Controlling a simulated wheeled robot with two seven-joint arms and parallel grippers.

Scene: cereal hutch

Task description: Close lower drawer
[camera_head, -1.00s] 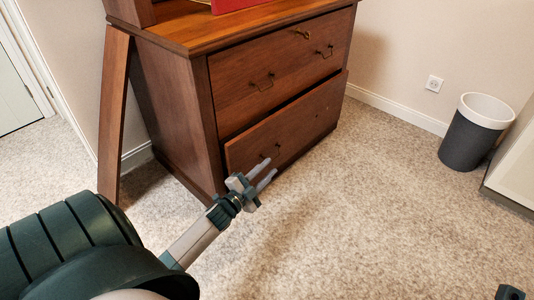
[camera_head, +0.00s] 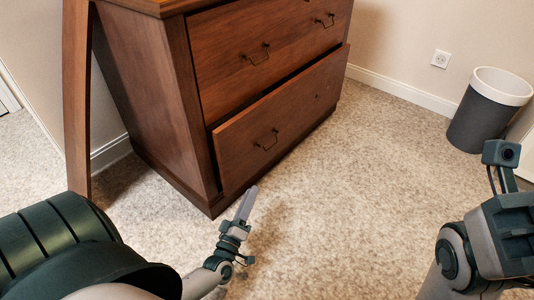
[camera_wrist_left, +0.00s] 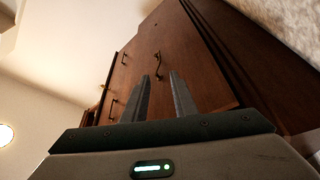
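The lower drawer (camera_head: 300,112) of the brown wooden hutch stands partly pulled out, with a dark gap above its front. Its left handle (camera_head: 267,141) shows on the front. My left gripper (camera_head: 248,203) is in front of and below the drawer's left end, apart from it in the head view. In the left wrist view the two fingers (camera_wrist_left: 163,98) are apart with nothing between them, pointing toward the drawer front (camera_wrist_left: 195,72) and a handle (camera_wrist_left: 157,65). My right arm (camera_head: 485,235) is at the right edge; its fingertips cannot be made out.
The upper drawer (camera_head: 270,50) looks shut. A wooden board (camera_head: 77,100) leans at the hutch's left side. A dark bin with a white rim (camera_head: 482,115) stands by the wall at right. The carpet (camera_head: 340,200) before the hutch is clear.

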